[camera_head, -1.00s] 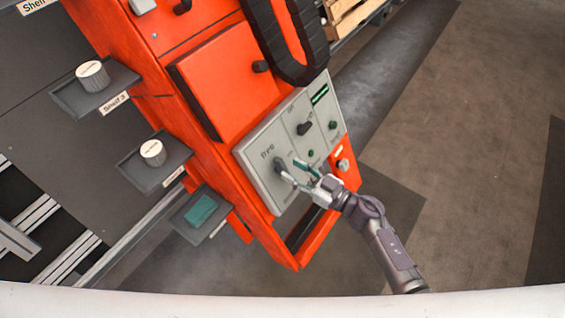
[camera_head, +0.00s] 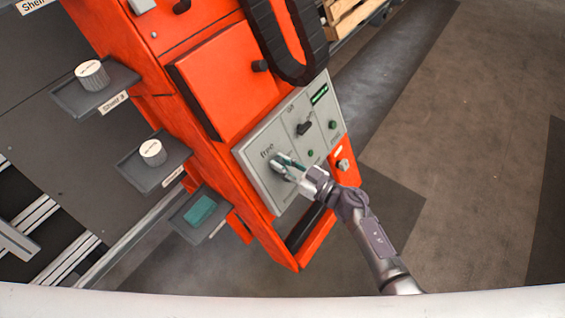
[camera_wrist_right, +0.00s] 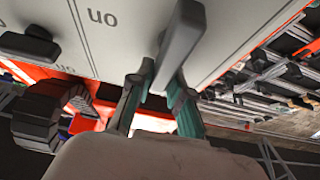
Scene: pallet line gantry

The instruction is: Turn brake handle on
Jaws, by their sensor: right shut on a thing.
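The brake handle (camera_head: 277,158) is a small grey lever on the lower left part of the grey control panel (camera_head: 257,181), under the label "free". In the right wrist view the handle (camera_wrist_right: 183,38) is a long grey bar standing out from the panel, with an "on" label to its left. My right gripper (camera_head: 289,163) is shut on the handle. In the wrist view its green-padded fingers (camera_wrist_right: 161,95) lie on either side of the bar's lower end. The fingers partly hide the handle in the head view. My left gripper is not in view.
The panel is on an orange cabinet (camera_head: 225,80). A second dark switch (camera_head: 304,128) and green buttons (camera_head: 333,124) sit beside the handle. A black cable chain (camera_head: 272,45) hangs above. Small shelves (camera_head: 150,170) are on the left. The floor to the right is clear.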

